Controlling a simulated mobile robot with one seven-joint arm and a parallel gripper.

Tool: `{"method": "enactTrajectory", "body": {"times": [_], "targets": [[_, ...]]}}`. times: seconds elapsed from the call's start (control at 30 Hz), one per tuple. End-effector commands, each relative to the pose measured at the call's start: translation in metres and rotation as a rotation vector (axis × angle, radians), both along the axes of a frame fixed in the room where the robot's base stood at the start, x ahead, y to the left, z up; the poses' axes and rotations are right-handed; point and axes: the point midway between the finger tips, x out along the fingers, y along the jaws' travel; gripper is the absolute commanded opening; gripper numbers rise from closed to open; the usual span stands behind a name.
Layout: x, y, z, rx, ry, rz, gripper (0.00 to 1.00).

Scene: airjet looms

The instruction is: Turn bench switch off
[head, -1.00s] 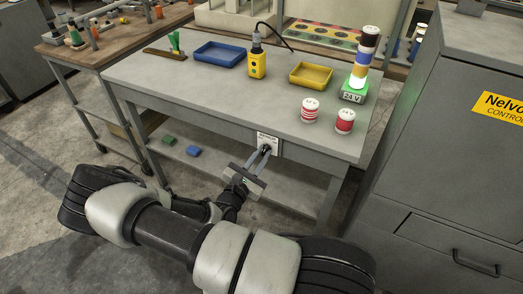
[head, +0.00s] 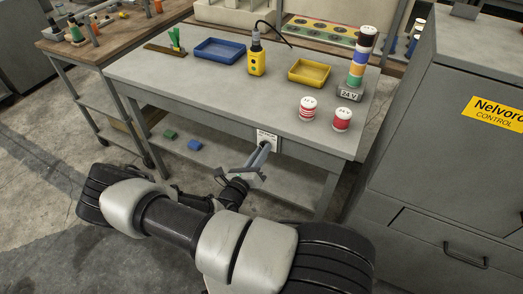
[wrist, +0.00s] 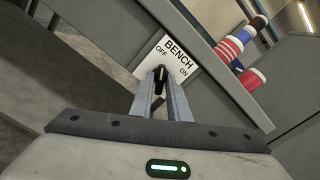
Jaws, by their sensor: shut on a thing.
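The bench switch plate (head: 267,140) is a white label on the front edge of the grey workbench (head: 215,98). In the wrist view the plate (wrist: 176,52) reads BENCH, with OFF at left and ON at lower right. Its black knob (wrist: 159,73) sits between my fingertips. My gripper (head: 262,152) reaches up to the plate from below and is shut on the knob; the fingers also show in the wrist view (wrist: 160,82). The fingers partly hide the knob.
A grey control cabinet (head: 435,165) stands close at right. Green and blue blocks lie on the lower shelf.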

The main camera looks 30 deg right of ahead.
Motion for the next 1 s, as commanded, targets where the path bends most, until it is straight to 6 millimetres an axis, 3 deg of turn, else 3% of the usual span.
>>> {"method": "enactTrajectory", "body": {"times": [0.4, 0.97, 1.0], "targets": [[-0.0007, 0.0004, -0.0003, -0.113, 0.148, 0.000, 0.00], [-0.0007, 0.0004, -0.0006, -0.128, 0.168, 0.001, 0.00], [-0.0007, 0.0004, -0.0006, -0.128, 0.168, 0.001, 0.22]]}}
